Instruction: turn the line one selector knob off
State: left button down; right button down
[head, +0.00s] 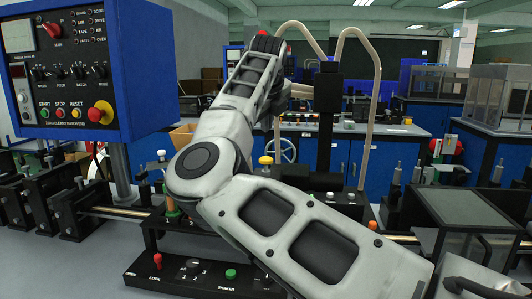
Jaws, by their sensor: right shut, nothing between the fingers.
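A blue control panel (135,75) stands at the upper left. It carries a large red knob (52,30) beside a display, and a row of small black knobs (78,72). I cannot read which knob is the line one selector. My right arm comes in from the lower right, bends at the elbow and reaches up and away. My right gripper (268,44) is at its far end, small and dark, seen from behind. It is shut and empty, well to the right of the panel and apart from it. My left gripper is not in view.
Green, red and yellow buttons and a red emergency stop (101,112) sit low on the panel. A black front console (150,284) has a red lever and green knob. Rails and clamps lie left. A glass-topped box (465,207) stands right. My arm hides the middle.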

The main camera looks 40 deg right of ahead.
aim_at(193, 266)
jog(key=k, duration=1.55)
